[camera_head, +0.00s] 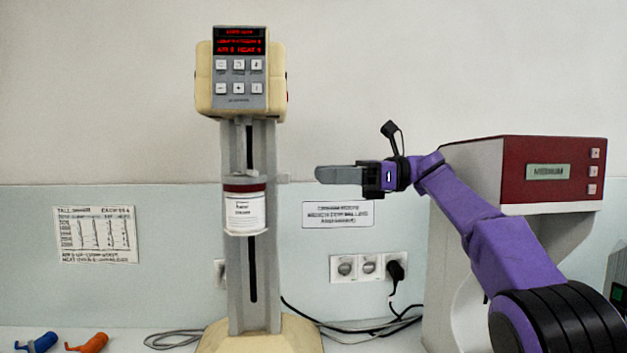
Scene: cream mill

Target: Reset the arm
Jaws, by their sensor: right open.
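My right arm (515,255), purple with black joints, comes in from the lower right. Its gripper (320,174) points left and is open, with nothing seen between its fingers. The fingers are seen side-on, so the gap does not show. A cream mill (241,103) with a red display and buttons stands left of the gripper on a grey column (239,290). A white labelled jar (245,213) with a dark red top sits under the mill's clear holder (275,180). The fingertips are just right of the holder, and a small gap shows. My left gripper is not in view.
A red and white machine (540,170) stands at the right, partly behind my arm. Wall sockets (356,268) with a plug and cables are behind. A blue object (37,342) and an orange object (88,343) lie at the lower left. The air above my arm is free.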

